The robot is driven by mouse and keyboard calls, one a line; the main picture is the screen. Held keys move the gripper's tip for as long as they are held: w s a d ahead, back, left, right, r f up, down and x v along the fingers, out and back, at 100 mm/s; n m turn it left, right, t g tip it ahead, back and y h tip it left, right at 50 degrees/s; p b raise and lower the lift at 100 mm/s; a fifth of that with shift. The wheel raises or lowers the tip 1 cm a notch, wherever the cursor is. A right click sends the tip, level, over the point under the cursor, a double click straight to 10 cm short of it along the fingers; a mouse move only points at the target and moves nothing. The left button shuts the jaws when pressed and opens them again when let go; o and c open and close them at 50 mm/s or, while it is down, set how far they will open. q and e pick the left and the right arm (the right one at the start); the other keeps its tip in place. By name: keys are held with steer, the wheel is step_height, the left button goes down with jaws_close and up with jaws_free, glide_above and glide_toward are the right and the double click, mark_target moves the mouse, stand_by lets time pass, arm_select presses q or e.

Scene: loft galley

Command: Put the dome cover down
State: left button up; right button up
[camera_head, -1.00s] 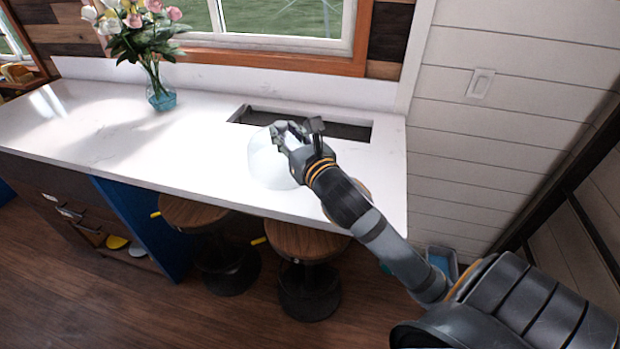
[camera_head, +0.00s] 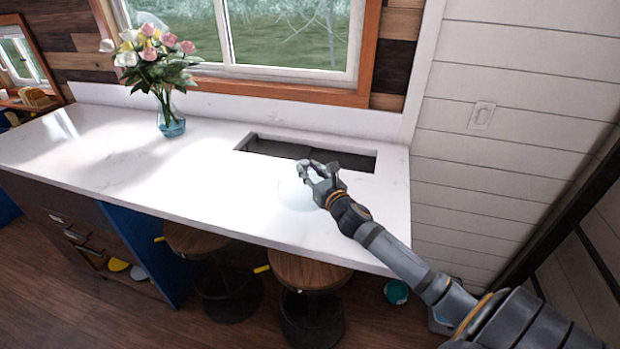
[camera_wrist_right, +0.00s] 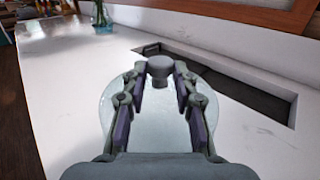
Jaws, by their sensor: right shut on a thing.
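The dome cover (camera_head: 295,193) is a clear, faint glass dome with a grey knob (camera_wrist_right: 160,68) on top. It is over the white counter, just in front of the sunken basin, and its outline also shows in the right wrist view (camera_wrist_right: 160,118). My right gripper (camera_head: 309,168) is above the dome, shut on its knob; in the right wrist view the two fingers flank the knob. I cannot tell whether the dome's rim touches the counter. My left gripper is not in view.
The basin (camera_head: 262,147) is a rectangular opening behind the dome. A glass vase of flowers (camera_head: 171,122) stands farther left on the counter (camera_head: 120,170). The counter between vase and dome is clear. Two stools (camera_head: 300,270) stand under the front edge.

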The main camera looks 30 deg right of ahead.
steer(key=shift+w+d+f, duration=0.1)
steer(key=shift+d+f, duration=0.05)
steer(key=shift+f, duration=0.8)
steer(key=shift+w+d+f, duration=0.1)
steer(key=shift+f, duration=0.85)
steer(key=o, duration=1)
steer(key=shift+f, duration=0.15)
